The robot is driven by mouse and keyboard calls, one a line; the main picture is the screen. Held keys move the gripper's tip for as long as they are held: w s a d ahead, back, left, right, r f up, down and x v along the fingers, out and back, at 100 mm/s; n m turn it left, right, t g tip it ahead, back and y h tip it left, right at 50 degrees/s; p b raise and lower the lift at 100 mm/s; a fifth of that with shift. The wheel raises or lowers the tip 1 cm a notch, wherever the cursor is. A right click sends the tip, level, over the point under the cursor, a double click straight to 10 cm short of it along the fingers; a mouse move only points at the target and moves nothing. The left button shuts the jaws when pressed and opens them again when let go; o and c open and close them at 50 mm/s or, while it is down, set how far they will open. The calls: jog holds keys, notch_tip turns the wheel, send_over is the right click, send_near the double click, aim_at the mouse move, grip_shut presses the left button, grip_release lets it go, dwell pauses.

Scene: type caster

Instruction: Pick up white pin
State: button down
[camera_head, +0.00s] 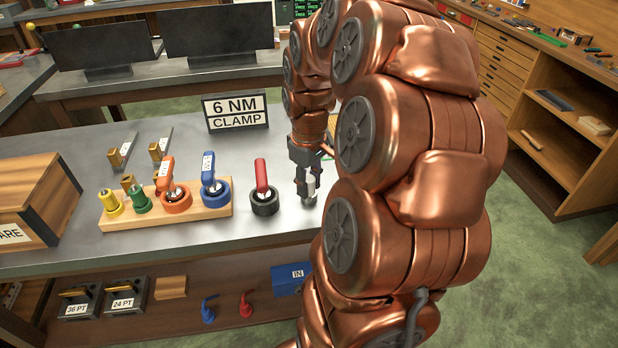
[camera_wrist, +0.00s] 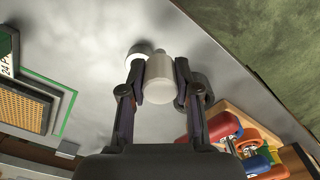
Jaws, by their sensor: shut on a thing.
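The white pin (camera_wrist: 160,76) is a pale, short cylinder with a narrower top. In the wrist view it sits between the two dark fingers of my gripper (camera_wrist: 159,92), which are shut on its sides. In the head view the pin (camera_head: 310,188) shows small and pale at the fingertips of my gripper (camera_head: 304,184), near the right end of the grey bench. My gripper points down there. I cannot tell whether the pin's lower end touches the bench. A rounded pale piece shows just behind the pin in the wrist view, partly hidden.
A black ring with a red handle (camera_head: 264,199) stands left of my gripper. Further left, a wooden rack (camera_head: 130,219) holds yellow, green, orange and blue pieces. A "6 NM CLAMP" sign (camera_head: 235,111) stands behind. The bench front between the rack and its edge is clear.

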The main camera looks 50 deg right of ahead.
jog(key=s+a+r+b, duration=0.1)
jog(key=s+a+b, duration=0.1)
jog(key=s+a, duration=0.5)
jog(key=shift+s+a, duration=0.4)
jog(key=shift+a, duration=0.65)
